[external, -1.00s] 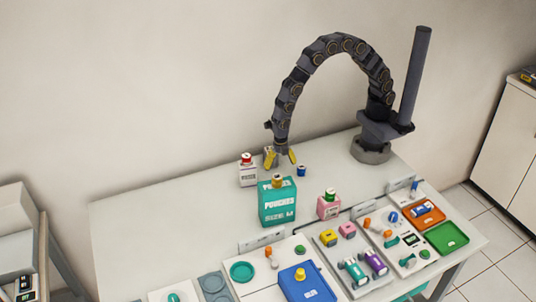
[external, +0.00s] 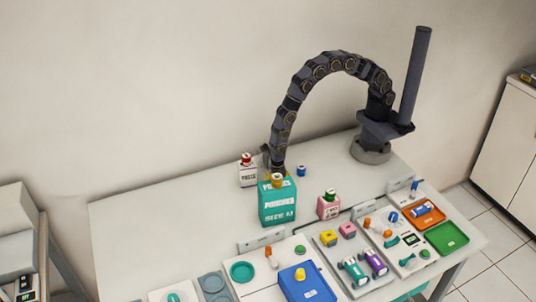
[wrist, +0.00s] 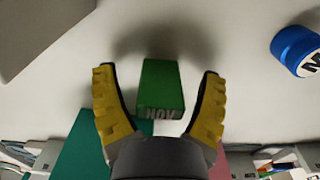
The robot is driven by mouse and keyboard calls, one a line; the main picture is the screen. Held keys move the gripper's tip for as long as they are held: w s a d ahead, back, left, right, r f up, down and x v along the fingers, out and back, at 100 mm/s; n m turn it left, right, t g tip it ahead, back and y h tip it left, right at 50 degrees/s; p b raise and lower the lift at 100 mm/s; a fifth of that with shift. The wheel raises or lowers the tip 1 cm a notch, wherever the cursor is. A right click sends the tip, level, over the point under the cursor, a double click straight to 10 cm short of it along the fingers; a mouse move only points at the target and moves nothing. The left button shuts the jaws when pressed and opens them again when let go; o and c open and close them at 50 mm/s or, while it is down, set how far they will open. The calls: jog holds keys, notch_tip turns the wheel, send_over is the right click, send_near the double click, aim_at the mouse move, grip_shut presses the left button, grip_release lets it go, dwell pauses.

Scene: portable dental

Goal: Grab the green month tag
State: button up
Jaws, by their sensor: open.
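The green month tag (wrist: 161,88) is a small green block marked "NOV" in the wrist view. It lies on the white table between the two yellow fingers of my gripper (wrist: 160,95). The fingers are open, one on each side, with a gap to the tag on both sides. In the external view my gripper (external: 275,168) is low behind the teal pouches box (external: 277,205). The tag is hidden there.
A blue round container (wrist: 297,50) stands to the right in the wrist view. The table's left part is clear.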

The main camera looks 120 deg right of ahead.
jog(key=c, duration=1.1)
jog(key=shift+r, duration=0.1)
